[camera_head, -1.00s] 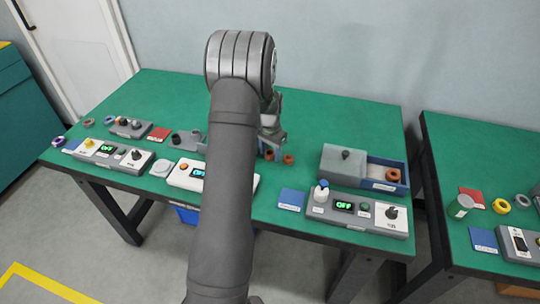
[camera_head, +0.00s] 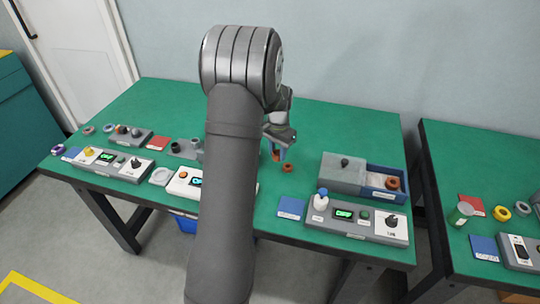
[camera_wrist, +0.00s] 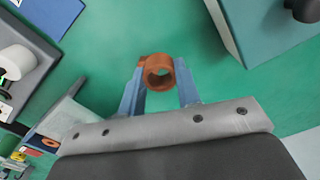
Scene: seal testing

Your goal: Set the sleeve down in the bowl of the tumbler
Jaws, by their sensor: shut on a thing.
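My gripper (camera_wrist: 160,98) is shut on an orange-brown ring-shaped sleeve (camera_wrist: 180,73), held between the tips of its two blue fingers. In the head view my gripper (camera_head: 279,154) points down over the middle of the green table, with the sleeve at its tips, apart from the devices. A second orange-brown ring (camera_head: 287,168) lies on the table just right of it; a piece of similar colour (camera_wrist: 141,62) shows behind the held sleeve in the wrist view. I cannot tell which device is the tumbler; its bowl is not clearly seen, and my arm hides part of the table.
A grey-lidded box with a blue tray (camera_head: 370,193) holding another orange ring stands to the right. Other devices stand left. The back of the table is clear.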

